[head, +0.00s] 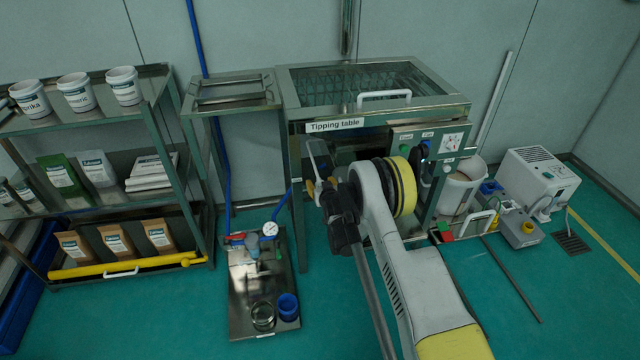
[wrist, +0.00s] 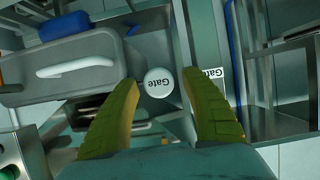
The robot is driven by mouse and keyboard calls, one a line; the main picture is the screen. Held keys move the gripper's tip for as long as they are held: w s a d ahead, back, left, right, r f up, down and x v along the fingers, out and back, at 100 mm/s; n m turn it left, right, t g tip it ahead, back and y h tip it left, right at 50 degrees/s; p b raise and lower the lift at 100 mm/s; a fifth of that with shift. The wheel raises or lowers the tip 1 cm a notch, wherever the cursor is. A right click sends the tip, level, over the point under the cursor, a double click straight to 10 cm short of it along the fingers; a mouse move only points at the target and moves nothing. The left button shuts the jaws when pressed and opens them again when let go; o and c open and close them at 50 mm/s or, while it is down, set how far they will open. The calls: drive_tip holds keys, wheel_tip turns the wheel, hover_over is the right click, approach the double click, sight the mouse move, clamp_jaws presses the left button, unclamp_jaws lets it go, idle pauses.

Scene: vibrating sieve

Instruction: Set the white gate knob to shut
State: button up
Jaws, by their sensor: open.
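The white gate knob (wrist: 158,83) is a round cap marked "Gate" in the middle of the wrist view. A white "Gate" label (wrist: 214,73) is on the metal frame to its right. My gripper (wrist: 157,88) is open, with one yellow-green finger on each side of the knob in that view. I cannot tell whether the fingers touch it. In the head view my gripper (head: 320,186) is at the left front of the tipping table (head: 292,125), and the knob is hidden there.
A grey panel with a white handle (wrist: 75,66) lies left of the knob. A metal frame (wrist: 260,110) stands close on the right. In the head view, a control panel (head: 425,140) and white bucket (head: 459,188) are right of my arm. A shelf (head: 150,125) stands left.

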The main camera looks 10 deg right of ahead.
drive_tip(key=v, duration=0.7)
drive_tip(key=shift+s, duration=0.15)
drive_tip(key=shift+r, duration=0.15)
wheel_tip(320, 180, up, 14)
drive_tip(key=s+g, duration=0.1)
drive_tip(key=s, duration=0.1)
drive_tip(key=s+r+g, duration=0.2)
drive_tip(key=s+r, duration=0.9)
drive_tip(key=r, duration=0.2)
drive_tip(key=s+r+g, duration=0.2)
drive_tip(key=s+g, duration=0.1)
drive_tip(key=s, duration=2.8)
drive_tip(key=shift+s+r+g, duration=0.3)
drive_tip(key=shift+s+r, duration=0.05)
drive_tip(key=shift+r, duration=0.05)
